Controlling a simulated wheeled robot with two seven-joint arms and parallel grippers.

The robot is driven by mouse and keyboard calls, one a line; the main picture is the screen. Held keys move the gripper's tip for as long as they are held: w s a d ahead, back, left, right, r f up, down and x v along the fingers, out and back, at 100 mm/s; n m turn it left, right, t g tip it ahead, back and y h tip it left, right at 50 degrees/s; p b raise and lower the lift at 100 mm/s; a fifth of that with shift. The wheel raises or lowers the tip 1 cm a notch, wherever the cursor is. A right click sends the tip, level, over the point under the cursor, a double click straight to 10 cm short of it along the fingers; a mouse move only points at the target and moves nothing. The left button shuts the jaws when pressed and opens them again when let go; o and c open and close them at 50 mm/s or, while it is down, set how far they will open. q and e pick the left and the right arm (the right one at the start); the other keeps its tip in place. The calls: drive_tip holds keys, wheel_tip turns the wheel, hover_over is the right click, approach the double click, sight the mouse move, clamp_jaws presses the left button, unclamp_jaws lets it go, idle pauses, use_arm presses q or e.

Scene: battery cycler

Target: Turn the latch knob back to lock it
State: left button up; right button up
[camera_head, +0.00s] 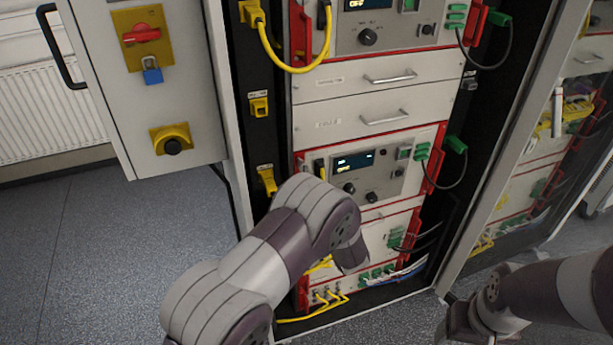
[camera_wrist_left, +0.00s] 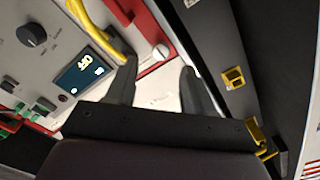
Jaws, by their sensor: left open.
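In the left wrist view, a round pale slotted knob (camera_wrist_left: 161,52), which looks like the latch knob, sits on a red strip (camera_wrist_left: 148,20) at the edge of a cycler module. My left gripper (camera_wrist_left: 157,82) is open, one dark finger on each side of a bare white panel. The knob lies just beyond the fingertips, in line with the space between them; I cannot tell its depth or whether a finger touches it. The jaws look empty. In the head view my arm hides the left gripper and this knob.
The rack holds modules with displays (camera_head: 353,161), drawer handles (camera_head: 384,117) and cables, including a yellow cable (camera_wrist_left: 98,22) close to the left finger. Yellow blocks (camera_head: 260,105) line the dark rack post. An open door (camera_head: 190,95) stands left. Floor (camera_head: 90,250) is clear lower left.

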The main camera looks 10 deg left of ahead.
use_arm(q)
drive_tip(key=v, duration=0.6)
drive_tip(key=shift+b, duration=0.3)
